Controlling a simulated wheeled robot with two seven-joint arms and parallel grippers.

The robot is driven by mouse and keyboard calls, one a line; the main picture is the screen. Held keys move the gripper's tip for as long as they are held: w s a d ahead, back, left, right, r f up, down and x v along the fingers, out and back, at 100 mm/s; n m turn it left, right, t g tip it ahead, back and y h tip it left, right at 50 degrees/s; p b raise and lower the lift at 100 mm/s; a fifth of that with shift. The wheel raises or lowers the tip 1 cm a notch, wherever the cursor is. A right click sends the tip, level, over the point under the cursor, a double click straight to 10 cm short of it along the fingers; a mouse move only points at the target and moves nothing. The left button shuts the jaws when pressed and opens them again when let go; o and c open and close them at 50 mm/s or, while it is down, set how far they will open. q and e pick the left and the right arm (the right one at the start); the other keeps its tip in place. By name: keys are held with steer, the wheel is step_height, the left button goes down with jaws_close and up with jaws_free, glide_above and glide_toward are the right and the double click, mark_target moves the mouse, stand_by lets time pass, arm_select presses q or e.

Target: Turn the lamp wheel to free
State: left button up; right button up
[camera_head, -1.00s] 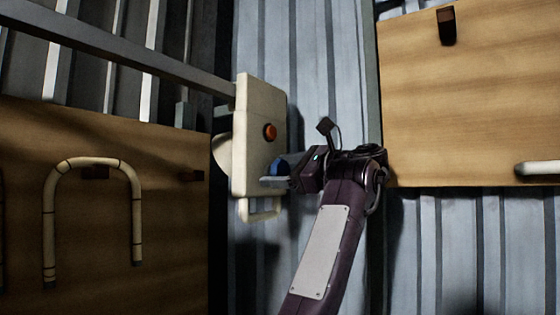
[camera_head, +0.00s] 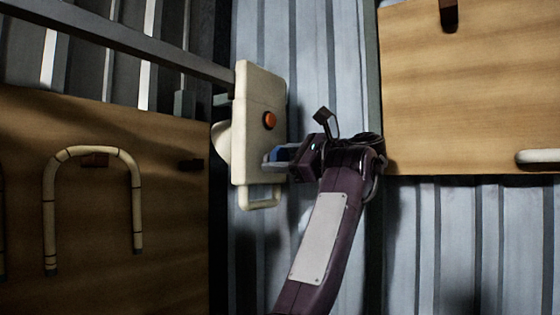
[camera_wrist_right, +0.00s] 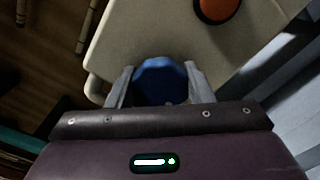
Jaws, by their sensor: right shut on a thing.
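The lamp is a cream box-shaped panel (camera_head: 258,100) on the end of a grey rail, with an orange-red button (camera_head: 269,121) on its face and a cream loop handle (camera_head: 262,203) below. A blue wheel (camera_wrist_right: 160,82) sits on the same face, below the button. My right gripper (camera_head: 274,161) is at the panel face, shut on the blue wheel. In the right wrist view its two fingers (camera_wrist_right: 161,88) flank the wheel on both sides. The wheel is mostly hidden by the fingers in the head view. No marking on the wheel can be read. My left gripper is not in view.
A wooden board (camera_head: 100,230) at left carries a bent U-shaped rattan piece (camera_head: 92,153) on dark pegs. Another wooden board (camera_head: 470,95) hangs at upper right with a pale rod (camera_head: 540,157). The grey rail (camera_head: 120,40) crosses the upper left. Corrugated metal wall lies behind.

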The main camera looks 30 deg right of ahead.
steer(key=n+b, duration=0.2)
steer(key=n, duration=0.1)
steer(key=n+b, duration=0.1)
steer(key=shift+f+n+b, duration=0.25)
steer(key=shift+n+b, duration=0.05)
steer(key=shift+b, duration=0.1)
steer(key=n+b, duration=0.3)
steer(key=n, duration=0.3)
steer(key=shift+a+f+b, duration=0.1)
steer(key=shift+b, duration=0.2)
steer(key=n+b, duration=0.2)
steer(key=n, duration=0.4)
steer(key=shift+f+n+b, duration=0.15)
steer(key=shift+n+b, duration=0.15)
steer(key=n+b, duration=0.1)
steer(key=n, duration=0.2)
steer(key=shift+n, duration=1.8)
steer(key=o, duration=1)
steer(key=shift+d, duration=0.25)
